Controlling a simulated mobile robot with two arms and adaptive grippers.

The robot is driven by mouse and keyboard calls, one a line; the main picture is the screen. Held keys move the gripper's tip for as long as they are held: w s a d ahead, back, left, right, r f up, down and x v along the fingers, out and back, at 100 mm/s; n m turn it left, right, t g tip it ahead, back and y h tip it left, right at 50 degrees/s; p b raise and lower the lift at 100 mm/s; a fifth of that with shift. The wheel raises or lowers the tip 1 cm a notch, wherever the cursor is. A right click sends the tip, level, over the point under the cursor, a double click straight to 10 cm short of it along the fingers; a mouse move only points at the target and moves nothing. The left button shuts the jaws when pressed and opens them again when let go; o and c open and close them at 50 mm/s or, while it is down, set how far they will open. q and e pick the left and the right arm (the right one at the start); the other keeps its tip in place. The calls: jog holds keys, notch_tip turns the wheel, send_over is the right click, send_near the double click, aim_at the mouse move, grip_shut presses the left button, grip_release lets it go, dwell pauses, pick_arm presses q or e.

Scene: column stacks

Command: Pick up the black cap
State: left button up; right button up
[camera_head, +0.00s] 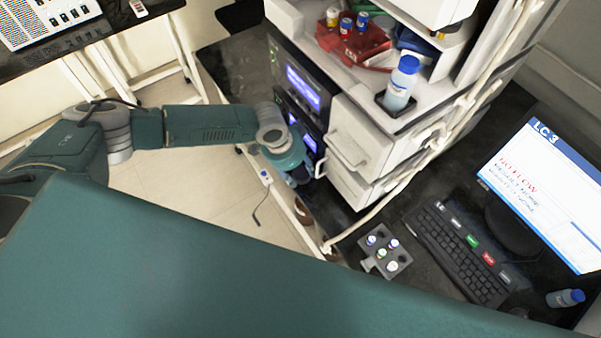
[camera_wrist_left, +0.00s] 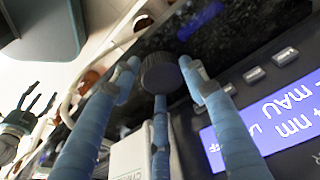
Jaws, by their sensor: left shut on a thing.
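The black cap (camera_wrist_left: 160,72) is a round, ridged dark piece held between the blue fingertips of my left gripper (camera_wrist_left: 160,85) in the left wrist view. The left gripper is shut on it, in front of the dark instrument panel. In the head view my left gripper (camera_head: 298,174) is beside the front of the instrument stack, and the cap cannot be made out there. Another gripper, my right one (camera_wrist_left: 36,103), shows at the left of the wrist view with its fingers spread and nothing between them.
The instrument stack (camera_head: 368,140) has lit blue displays and a white drawer with a handle. A bottle (camera_head: 401,84) stands on top. A vial rack (camera_head: 385,250), keyboard (camera_head: 460,250) and monitor (camera_head: 548,190) are on the dark bench to the right.

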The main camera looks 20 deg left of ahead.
aim_at(298, 175)
pick_arm(q)
jog(key=v, duration=0.2)
jog(key=b+v, duration=0.1)
jog(key=v, duration=0.2)
jog(key=shift+w+d+r+b, duration=0.25)
jog(key=shift+w+r+b, duration=0.1)
jog(key=shift+r, duration=0.15)
jog(key=s+a+b, duration=0.4)
jog(key=s+a, duration=0.7)
jog(key=s, duration=0.4)
jog(key=shift+a, duration=0.35)
jog(key=shift+d+r, duration=0.1)
